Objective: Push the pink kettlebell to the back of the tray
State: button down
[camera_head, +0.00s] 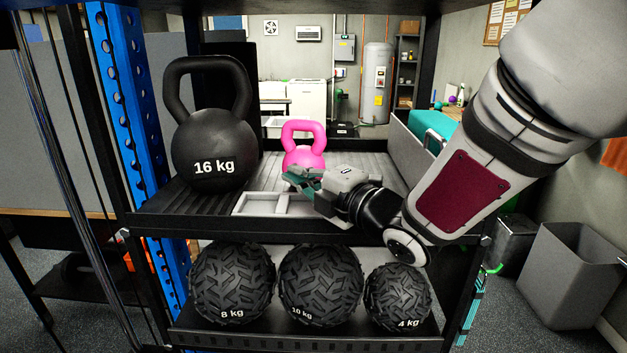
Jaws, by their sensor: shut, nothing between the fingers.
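The pink kettlebell (304,153) stands upright on the black ribbed tray (372,172) of the rack's upper shelf. My gripper (294,178) is shut and empty. It lies low over the tray, just in front of the kettlebell, and covers the lower front of its body. I cannot tell whether the fingertips touch it. Behind the kettlebell a strip of tray shows up to the dark back edge (350,145).
A large black 16 kg kettlebell (212,140) stands to the left of the pink one. A light grey divided frame (262,205) lies at the tray's front. A grey side panel (406,152) bounds the right. Black textured balls (320,283) sit on the shelf below.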

jog(key=shift+w+d, duration=0.15)
jog(key=shift+w, duration=0.7)
jog(key=shift+w+d, duration=0.15)
jog(key=shift+w, duration=0.7)
jog(key=shift+w, duration=0.1)
jog(key=w+b, duration=0.3)
jog(key=w, duration=0.2)
jog(key=w+b, duration=0.3)
jog(key=w, duration=0.2)
jog(key=w+d+b, duration=0.1)
jog(key=w+b, duration=0.2)
jog(key=w, duration=0.2)
jog(key=shift+w+f+b, duration=0.1)
jog(key=shift+w+b, duration=0.3)
notch_tip(320, 180, up, 10)
